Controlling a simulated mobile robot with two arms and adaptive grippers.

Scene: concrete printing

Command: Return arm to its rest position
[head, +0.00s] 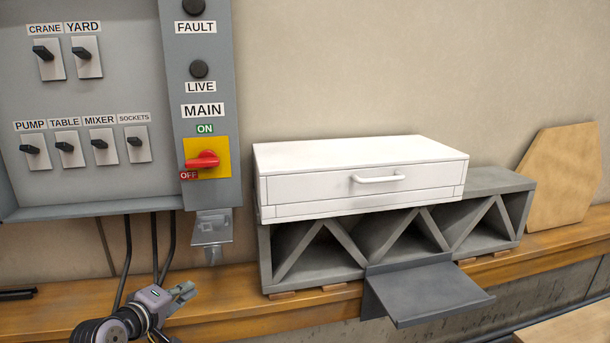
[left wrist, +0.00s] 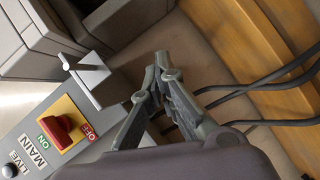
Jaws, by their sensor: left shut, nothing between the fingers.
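My left gripper (head: 184,291) is low at the left in the head view, in front of the wooden ledge and below the electrical panel. It is shut and empty. Its closed fingers (left wrist: 160,85) show in the middle of the left wrist view, with nothing between them. The fingers are apart from the panel's red main switch (head: 203,159), which also shows at the lower left in the left wrist view (left wrist: 59,131). The red handle lies roughly level on its yellow plate in the head view. My right gripper is not in view.
Black cables (head: 127,255) run down behind my left gripper. A small grey bracket (head: 211,229) hangs under the panel. A white drawer box (head: 360,165) sits on a grey truss block (head: 490,182), with a dark shelf (head: 428,291) in front. A wooden board (head: 565,175) leans at right.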

